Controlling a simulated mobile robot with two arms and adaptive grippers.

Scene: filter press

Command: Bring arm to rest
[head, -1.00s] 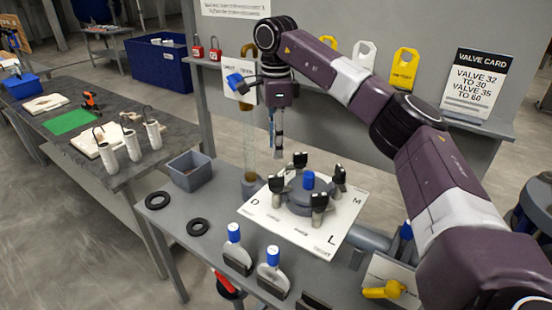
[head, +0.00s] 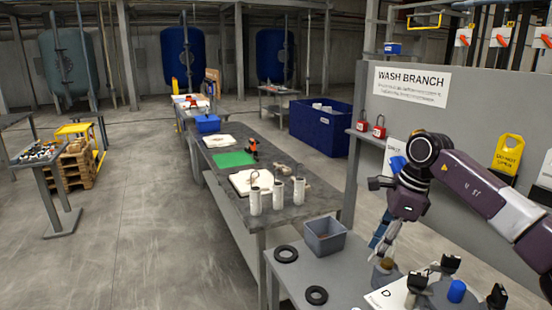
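My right arm (head: 484,191) comes in from the right edge and bends down at a black joint. My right gripper (head: 383,240) points down above the near grey bench, close over a small round grey holder with a brownish top (head: 384,270). I cannot tell whether they touch. The fingers are narrow and grey-blue, and they are too small to show whether they are open or shut. My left arm and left gripper are not in view.
The near bench (head: 318,268) holds a grey bin (head: 324,236), black rings (head: 316,295) and a blue-capped fixture (head: 456,291). A grey panel (head: 450,130) stands behind my arm. A long workbench (head: 289,216) carries white cylinders (head: 278,194). The floor at left (head: 150,220) is clear.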

